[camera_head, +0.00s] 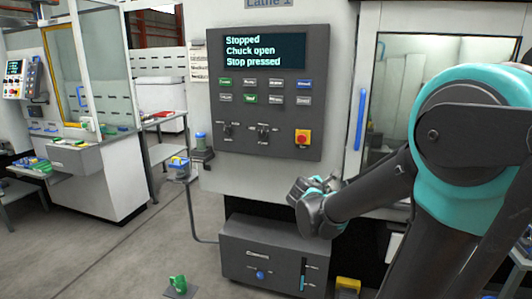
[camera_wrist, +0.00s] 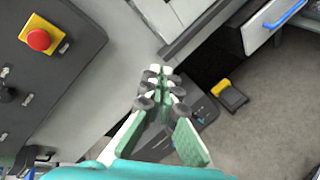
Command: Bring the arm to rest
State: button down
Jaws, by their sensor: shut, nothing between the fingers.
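My arm rises at the right of the head view and reaches left across the front of the lathe. My gripper (camera_wrist: 160,85) is shut and empty in the wrist view, its fingertips together above the floor-level grey box. In the head view my gripper (camera_head: 308,192) is partly hidden by its own wrist and hangs in front of the lathe, below the control panel (camera_head: 225,110). The panel's screen (camera_head: 265,50) reads "Stopped", "Chuck open", "Stop pressed". The red stop button on its yellow plate (camera_head: 302,137) also shows in the wrist view (camera_wrist: 39,40).
A grey box (camera_head: 262,262) with a blue knob stands on the floor below my gripper. A yellow-topped pedal (camera_wrist: 222,88) is beside it. A blue door handle (camera_head: 360,120) is near my arm. A green part (camera_head: 178,283) lies on the floor. Floor at left is open.

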jog(key=s+d+f+m+g+y, duration=0.1)
jog(key=s+d+f+m+g, duration=0.2)
jog(key=s+f+m, duration=0.45)
jog(key=s+a+f+m+g+y, duration=0.2)
jog(key=s+f+m, duration=0.3)
jog(key=s, duration=0.3)
jog(key=s+a+f+m+g+y, duration=0.2)
jog(key=s+a+f+m+y, duration=0.2)
jog(key=s+f+m, duration=0.2)
jog(key=shift+s+a+m, duration=0.4)
jog(key=shift+s+m, duration=0.25)
jog(key=shift+s, duration=0.25)
jog(key=shift+r, duration=0.1)
